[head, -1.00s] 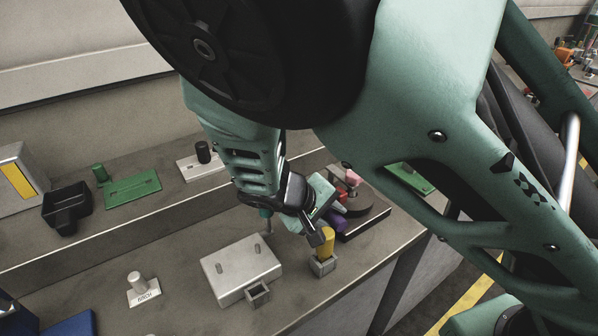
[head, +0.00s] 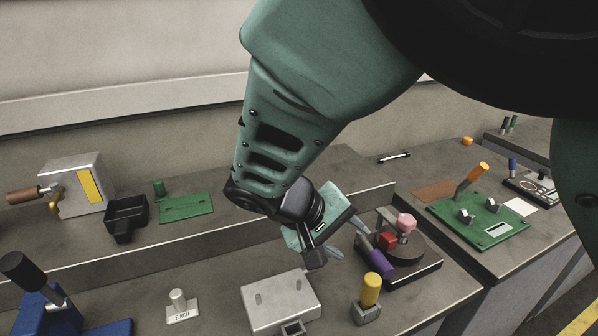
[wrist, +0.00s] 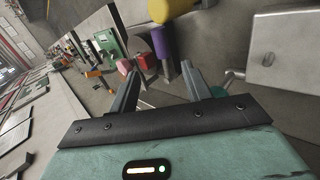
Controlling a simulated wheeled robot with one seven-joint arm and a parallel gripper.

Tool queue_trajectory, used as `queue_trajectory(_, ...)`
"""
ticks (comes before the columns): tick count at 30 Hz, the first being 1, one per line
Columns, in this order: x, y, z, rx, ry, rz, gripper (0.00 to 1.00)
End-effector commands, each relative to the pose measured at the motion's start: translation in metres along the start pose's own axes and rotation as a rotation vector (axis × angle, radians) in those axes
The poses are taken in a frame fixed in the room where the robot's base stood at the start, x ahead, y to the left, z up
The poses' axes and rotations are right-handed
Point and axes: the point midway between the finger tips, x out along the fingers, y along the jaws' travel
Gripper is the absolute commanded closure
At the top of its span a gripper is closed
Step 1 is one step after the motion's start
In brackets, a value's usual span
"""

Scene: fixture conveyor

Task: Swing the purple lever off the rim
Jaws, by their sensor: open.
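The purple lever (head: 381,264) is a short purple grip, tilted, at the front left of a dark round fixture (head: 425,262). A red block (head: 388,240) and a pink knob (head: 406,222) stand on the fixture behind it. My gripper (head: 338,245) is open and empty, just left of the lever in the head view. In the wrist view the purple lever (wrist: 162,44) lies ahead of my open gripper (wrist: 160,72), roughly between the finger directions. I see no contact. Where the lever meets the rim is not clear.
A yellow post (head: 370,289) in a grey block stands close in front of the lever. A silver box (head: 275,303) is below my gripper. A green board with an orange-tipped lever (head: 472,182) is at right. A raised ledge runs behind.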

Motion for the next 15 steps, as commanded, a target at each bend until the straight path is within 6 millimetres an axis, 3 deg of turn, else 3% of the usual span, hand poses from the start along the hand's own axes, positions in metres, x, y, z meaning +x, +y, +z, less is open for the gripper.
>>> queue_trajectory(6,-0.038,-0.001,-0.001,0.000,0.002,-0.002,0.51)
queue_trajectory(15,-0.053,0.000,0.000,0.001,-0.001,0.001,0.51)
